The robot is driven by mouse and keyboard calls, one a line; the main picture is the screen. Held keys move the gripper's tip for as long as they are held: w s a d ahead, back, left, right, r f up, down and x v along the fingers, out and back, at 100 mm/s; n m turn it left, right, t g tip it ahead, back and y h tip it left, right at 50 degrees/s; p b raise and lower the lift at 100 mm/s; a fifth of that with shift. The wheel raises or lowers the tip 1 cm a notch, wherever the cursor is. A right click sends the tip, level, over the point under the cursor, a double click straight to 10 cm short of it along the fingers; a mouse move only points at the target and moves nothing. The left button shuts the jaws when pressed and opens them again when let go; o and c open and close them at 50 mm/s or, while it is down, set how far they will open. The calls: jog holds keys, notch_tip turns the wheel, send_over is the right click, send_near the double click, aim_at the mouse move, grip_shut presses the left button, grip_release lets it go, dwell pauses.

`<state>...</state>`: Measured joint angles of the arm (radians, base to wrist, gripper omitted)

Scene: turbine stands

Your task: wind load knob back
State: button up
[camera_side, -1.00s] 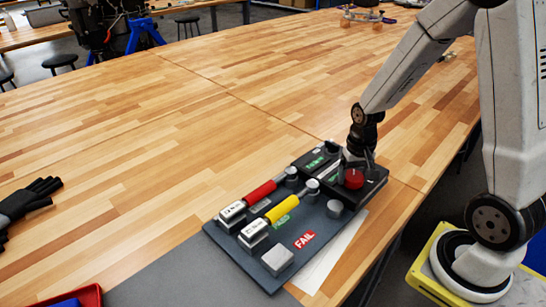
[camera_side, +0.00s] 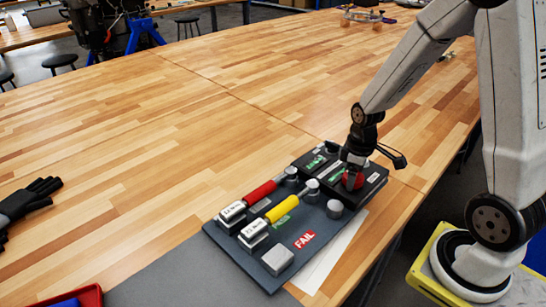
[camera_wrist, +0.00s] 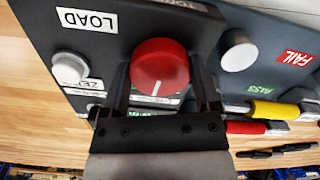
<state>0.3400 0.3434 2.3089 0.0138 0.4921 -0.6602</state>
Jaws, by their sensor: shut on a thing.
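The red load knob (camera_wrist: 160,66) sits on the dark tester box (camera_side: 375,180), with a white pointer line on its face pointing toward my gripper in the wrist view. A LOAD label (camera_wrist: 87,19) is beside it. My gripper (camera_wrist: 162,85) is shut on the red knob, one finger on each side of it. In the side view my gripper (camera_side: 352,178) hides part of the knob (camera_side: 354,182).
A dark board (camera_side: 230,248) beside the box holds a red-handled (camera_side: 262,192) and a yellow-handled tool (camera_side: 282,208), grey knobs, and PASS and FAIL labels (camera_side: 304,240). A black glove (camera_side: 25,203) lies far left.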

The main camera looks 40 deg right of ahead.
jog(key=o, duration=1.3)
jog(key=shift+c, duration=0.2)
jog(key=shift+r, duration=0.15)
jog(key=shift+r, duration=2.4)
jog(key=shift+m, duration=0.3)
jog(key=m, duration=0.3)
jog(key=shift+r, duration=0.3)
jog(key=m, duration=0.2)
jog(key=r+m, duration=0.1)
jog(key=m, duration=0.5)
jog(key=shift+r+m, duration=0.3)
jog(key=shift+r, duration=0.05)
jog(key=m, duration=0.3)
jog(key=shift+r, duration=0.35)
